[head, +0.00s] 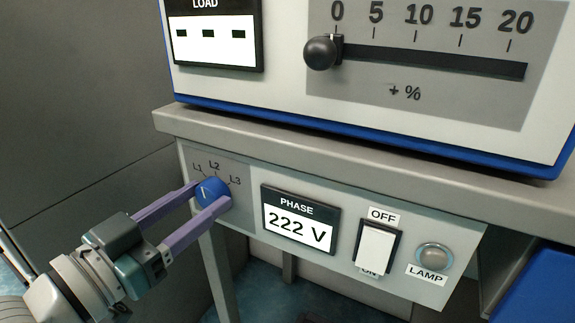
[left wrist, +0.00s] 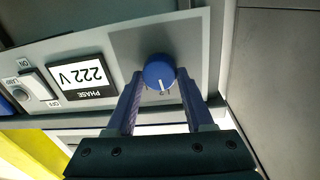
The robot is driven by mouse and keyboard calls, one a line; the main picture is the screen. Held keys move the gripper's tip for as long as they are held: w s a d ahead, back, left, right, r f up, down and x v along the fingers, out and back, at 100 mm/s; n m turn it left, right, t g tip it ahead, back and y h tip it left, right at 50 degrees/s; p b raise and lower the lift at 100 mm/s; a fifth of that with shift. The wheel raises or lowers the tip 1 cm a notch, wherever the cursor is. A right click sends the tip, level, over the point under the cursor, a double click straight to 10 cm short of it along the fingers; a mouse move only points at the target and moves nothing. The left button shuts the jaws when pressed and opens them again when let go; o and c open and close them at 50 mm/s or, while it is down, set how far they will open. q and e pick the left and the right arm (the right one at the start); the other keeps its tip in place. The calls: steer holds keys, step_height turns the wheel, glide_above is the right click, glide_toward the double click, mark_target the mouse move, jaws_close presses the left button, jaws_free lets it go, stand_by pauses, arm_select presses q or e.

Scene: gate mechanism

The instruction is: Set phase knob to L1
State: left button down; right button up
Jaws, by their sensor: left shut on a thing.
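The blue phase knob (head: 212,191) sits on the grey left part of the panel, under the labels L1, L2 and L3. Its white mark shows at the upper left of its face, on the L1 side; I cannot tell its exact setting. My left gripper (head: 208,195) is shut on the knob, one purple finger on each side. In the left wrist view the knob (left wrist: 159,70) is between the fingertips (left wrist: 160,78), its white mark pointing down in that turned picture. The labels are mostly hidden there. The phase display (head: 298,220) reads 222 V. My right gripper is not in view.
Right of the display are an OFF/ON rocker switch (head: 376,247) and a lamp button (head: 434,256). Above the panel, a grey ledge (head: 300,145) juts out. A device with a black slider knob (head: 322,52) near 0 and a load display (head: 213,42) stands on it.

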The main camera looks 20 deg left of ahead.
arm_select(q)
steer(key=n, duration=0.4)
steer(key=shift+p, duration=0.3)
steer(key=n, duration=0.4)
steer(key=shift+f+n, duration=0.1)
steer(key=shift+n, duration=0.2)
steer(key=shift+c, duration=1.4)
jaws_free()
steer(key=shift+s, duration=0.1)
steer(key=s+a+p, duration=0.1)
steer(key=s+p, duration=0.1)
steer(key=s, duration=0.7)
steer(key=shift+s+a+f, duration=0.15)
steer(key=shift+s+f, duration=0.1)
steer(key=shift+s, duration=0.1)
